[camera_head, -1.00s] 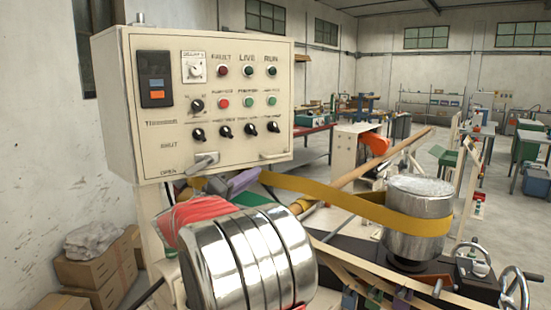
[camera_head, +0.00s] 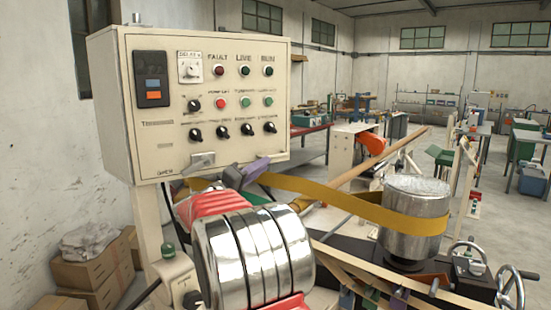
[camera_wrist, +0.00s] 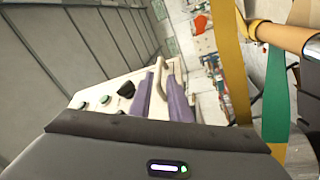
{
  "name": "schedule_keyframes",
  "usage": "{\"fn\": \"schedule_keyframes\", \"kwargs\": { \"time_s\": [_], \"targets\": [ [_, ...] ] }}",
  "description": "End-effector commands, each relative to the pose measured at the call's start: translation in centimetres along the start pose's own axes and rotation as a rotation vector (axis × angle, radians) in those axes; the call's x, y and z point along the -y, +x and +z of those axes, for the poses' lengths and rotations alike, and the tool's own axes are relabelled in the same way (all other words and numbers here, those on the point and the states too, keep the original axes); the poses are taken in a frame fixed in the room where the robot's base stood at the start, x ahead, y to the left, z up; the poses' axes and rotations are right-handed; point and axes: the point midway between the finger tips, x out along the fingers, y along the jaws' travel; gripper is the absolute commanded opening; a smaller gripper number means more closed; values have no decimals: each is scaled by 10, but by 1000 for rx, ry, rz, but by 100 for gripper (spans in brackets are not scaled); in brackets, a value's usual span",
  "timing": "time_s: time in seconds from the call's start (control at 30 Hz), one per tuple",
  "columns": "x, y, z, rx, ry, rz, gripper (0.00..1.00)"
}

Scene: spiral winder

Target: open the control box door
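The cream control box (camera_head: 215,105) stands at the left in the head view. Its front door, with a dark display, lamps, buttons and knobs, sits flush with the box and looks shut. A grey latch piece (camera_head: 202,160) is at its lower left. My gripper (camera_head: 252,171), with purple fingers, is by the door's lower edge. In the wrist view, the purple fingers (camera_wrist: 164,98) stand apart in front of a pale bar handle (camera_wrist: 163,74) on the panel. The handle's lower part shows in or behind the gap; contact cannot be told.
A yellow belt (camera_head: 340,203) runs behind my gripper to a metal roller (camera_head: 415,210) at the right. A wooden pole (camera_head: 380,160) slants behind it. Cardboard boxes (camera_head: 85,270) stand at lower left. My own arm fills the lower middle.

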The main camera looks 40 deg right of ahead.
Motion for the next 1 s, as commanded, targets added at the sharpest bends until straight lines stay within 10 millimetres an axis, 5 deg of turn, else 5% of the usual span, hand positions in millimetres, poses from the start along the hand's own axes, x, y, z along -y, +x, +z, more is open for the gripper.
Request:
{"fn": "schedule_keyframes", "kwargs": {
  "time_s": [0.5, 0.87, 1.0],
  "targets": [
    [0, 71, 1, 1, 0, 1, 17],
    [0, 76, 1, 1, 0, 0, 17],
    [0, 76, 1, 1, 0, 0, 9]
  ]
}}
